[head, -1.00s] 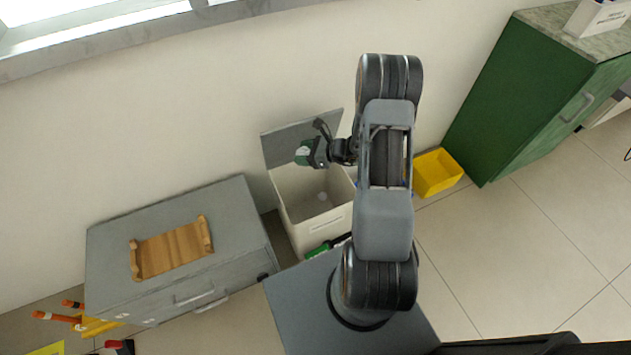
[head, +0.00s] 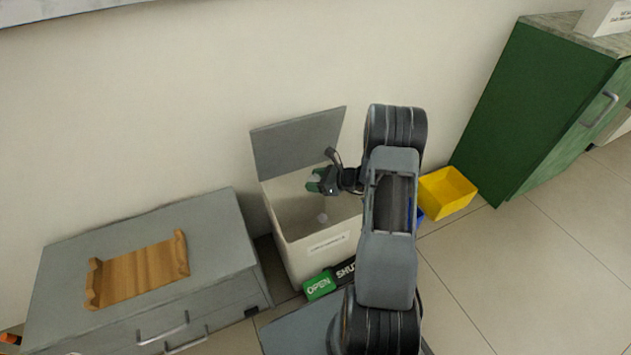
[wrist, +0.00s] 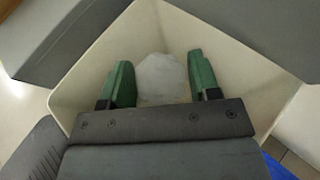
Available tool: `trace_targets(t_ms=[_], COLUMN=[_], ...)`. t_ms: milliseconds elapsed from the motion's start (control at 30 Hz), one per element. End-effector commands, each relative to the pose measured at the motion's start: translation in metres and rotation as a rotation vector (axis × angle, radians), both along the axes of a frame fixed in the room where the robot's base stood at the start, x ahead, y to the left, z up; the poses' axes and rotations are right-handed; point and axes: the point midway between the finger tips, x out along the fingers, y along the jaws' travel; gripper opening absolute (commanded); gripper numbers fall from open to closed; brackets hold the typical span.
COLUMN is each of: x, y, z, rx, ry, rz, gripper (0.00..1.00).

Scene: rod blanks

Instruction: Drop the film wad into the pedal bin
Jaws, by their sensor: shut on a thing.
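The pedal bin (head: 330,250) is a cream box against the wall, its grey lid (head: 298,143) standing open. My gripper (head: 314,182) is over the bin's open mouth, near the lid side. In the wrist view my gripper (wrist: 161,72) has its green fingers on either side of the pale, translucent film wad (wrist: 160,80), shut on it. The bin's walls surround the wad in that view. In the head view the wad is small and mostly hidden by the fingers.
A green OPEN pedal (head: 318,286) and a dark SHUT pedal (head: 345,270) are at the bin's front. A grey cabinet with a wooden tray (head: 140,272) stands left. A yellow bin (head: 447,191) and green cabinet (head: 535,110) stand right.

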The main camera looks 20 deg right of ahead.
Motion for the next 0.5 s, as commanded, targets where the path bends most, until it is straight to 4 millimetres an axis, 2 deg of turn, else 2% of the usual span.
trace_targets(t_ms=[300, 500], x=[0.0, 0.0], y=[0.0, 0.0], z=[-0.037, -0.049], rx=[0.001, 0.0], ry=[0.001, 0.0], rz=[0.001, 0.001], gripper=[0.35, 0.35])
